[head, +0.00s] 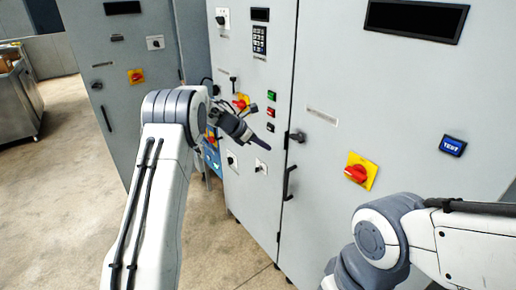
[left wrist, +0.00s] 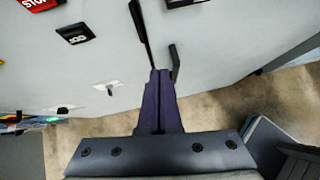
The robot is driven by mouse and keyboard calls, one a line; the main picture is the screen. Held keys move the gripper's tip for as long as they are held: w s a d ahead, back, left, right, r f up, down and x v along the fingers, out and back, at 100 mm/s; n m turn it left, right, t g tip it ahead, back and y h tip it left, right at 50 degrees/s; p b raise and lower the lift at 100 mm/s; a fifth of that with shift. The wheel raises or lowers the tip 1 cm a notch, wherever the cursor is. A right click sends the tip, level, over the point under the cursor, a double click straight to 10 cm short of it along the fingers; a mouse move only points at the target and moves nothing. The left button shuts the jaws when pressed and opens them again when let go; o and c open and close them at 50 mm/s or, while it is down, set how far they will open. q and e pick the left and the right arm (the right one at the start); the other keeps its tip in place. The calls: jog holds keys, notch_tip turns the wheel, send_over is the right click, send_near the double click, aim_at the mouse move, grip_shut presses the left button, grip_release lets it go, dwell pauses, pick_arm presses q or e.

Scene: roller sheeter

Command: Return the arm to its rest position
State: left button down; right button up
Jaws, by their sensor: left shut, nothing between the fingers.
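My left arm (head: 150,210) reaches up and forward from the bottom of the head view. Its left gripper (head: 264,144) is shut and empty, pointing right in front of the grey control cabinet's door panel. In the left wrist view its dark purple fingers (left wrist: 160,76) lie together, pointing at the cabinet front near a black door handle (left wrist: 174,62). I cannot tell the exact gap to the cabinet. My right arm (head: 420,235) shows at the lower right, bent, and its gripper is out of view.
Bare concrete floor (head: 60,190) lies left. A metal bin (head: 18,105) stands far left.

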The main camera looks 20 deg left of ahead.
pick_arm(q)
jog(key=s+d+r+n+t+y, duration=0.1)
jog(key=s+d+r+n+t, duration=0.2)
jog(key=d+r+n, duration=0.5)
jog(key=s+d+r+n+t+y, duration=0.25)
jog(key=d+r+n, duration=0.3)
jog(key=n, duration=0.45)
jog(key=s+f+n+g, duration=0.4)
jog(key=s+n, duration=0.2)
jog(key=s, duration=0.8)
jog(key=s+f+n+g+y, duration=0.1)
jog(key=s+f+n+g, duration=0.2)
jog(key=s+n, duration=0.4)
jog(key=s+f+n+g+y, duration=0.1)
jog(key=s+f+n+g, duration=0.3)
jog(key=s, duration=1.9)
jog(key=d+n+g, duration=0.1)
jog(key=n, duration=0.2)
jog(key=shift+f, duration=0.35)
